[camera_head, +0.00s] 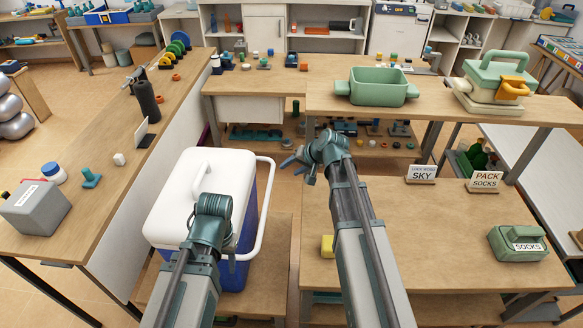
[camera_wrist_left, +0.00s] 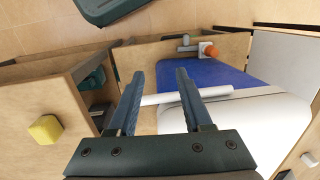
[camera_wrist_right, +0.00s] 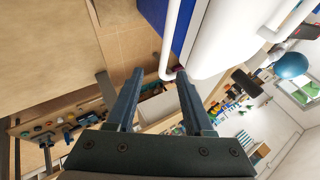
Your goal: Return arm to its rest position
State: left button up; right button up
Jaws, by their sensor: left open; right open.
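My left gripper (camera_wrist_left: 158,85) is open; in the head view its wrist hangs over the front of the cooler (camera_head: 180,200) and hides the fingers. The cooler has a white lid, a blue body and a white bar handle (camera_head: 268,195). In the left wrist view the white bar (camera_wrist_left: 190,96) passes by the open fingers; I cannot tell whether they touch it. My right gripper (camera_head: 298,168) is open and empty. It is right of the cooler, above the gap beside the right table, pointing left. In the right wrist view (camera_wrist_right: 160,90) nothing is between its fingers.
The right table (camera_head: 440,240) holds a green SOCKS case (camera_head: 517,243), a SKY sign (camera_head: 421,174) and a PACK SOCKS sign (camera_head: 485,182). A yellow block (camera_head: 327,246) is near its left edge. A green bin (camera_head: 376,87) stands on the back table. The left bench (camera_head: 90,215) flanks the cooler.

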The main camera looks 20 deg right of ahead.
jog(key=s+a+f+n+g+h, duration=0.1)
jog(key=s+a+n+g+h, duration=0.1)
jog(key=s, duration=0.6)
jog(key=s+a+f+n+g+h, duration=0.2)
jog(key=s+a+n, duration=0.1)
jog(key=s+a, duration=0.4)
jog(key=s+a+f+n+g+h, duration=0.1)
jog(key=s+a+n+g, duration=0.1)
jog(key=s, duration=0.8)
jog(key=a+n, duration=0.1)
jog(key=a, duration=0.1)
jog(key=shift+s+a+f+n+g+h, duration=0.3)
jog(key=shift+a+f+g+h, duration=0.05)
jog(key=shift+g+h, duration=0.05)
